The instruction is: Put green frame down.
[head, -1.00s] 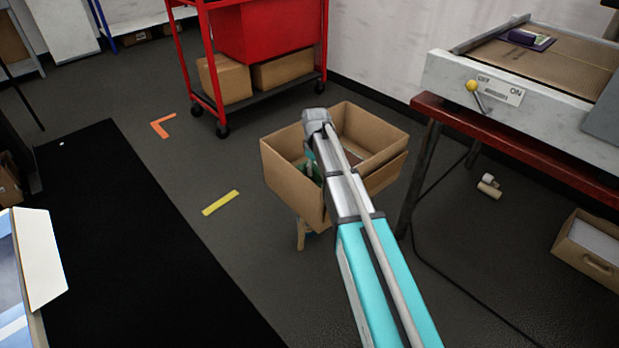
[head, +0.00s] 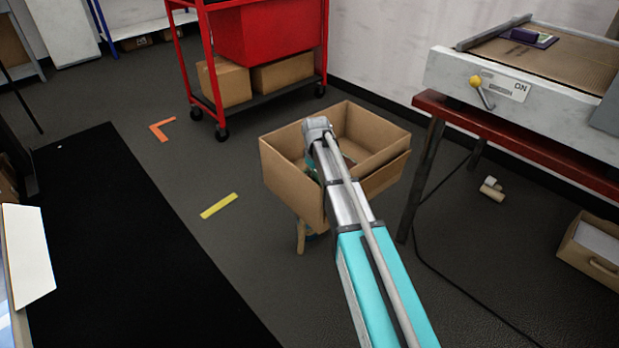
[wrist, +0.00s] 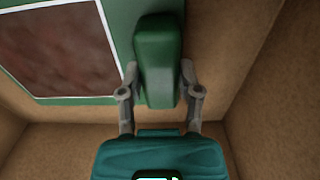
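In the wrist view a green frame (wrist: 119,30) with a white inner border and a reddish-brown panel fills the upper left. A green block-like handle (wrist: 159,62) stands up from it. My gripper (wrist: 159,80) has one finger on each side of this handle, both seeming to touch it. Cardboard walls surround the frame. In the head view my arm reaches into an open cardboard box (head: 290,178) on a stand. My gripper is hidden there behind the arm and the box wall; only a little green shows inside.
A red cart (head: 265,45) with cardboard boxes stands behind the box. A red-edged bench (head: 520,145) with a grey machine (head: 500,80) is at right. A black mat (head: 110,240) lies at left. A small carton (head: 592,250) is on the floor at right.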

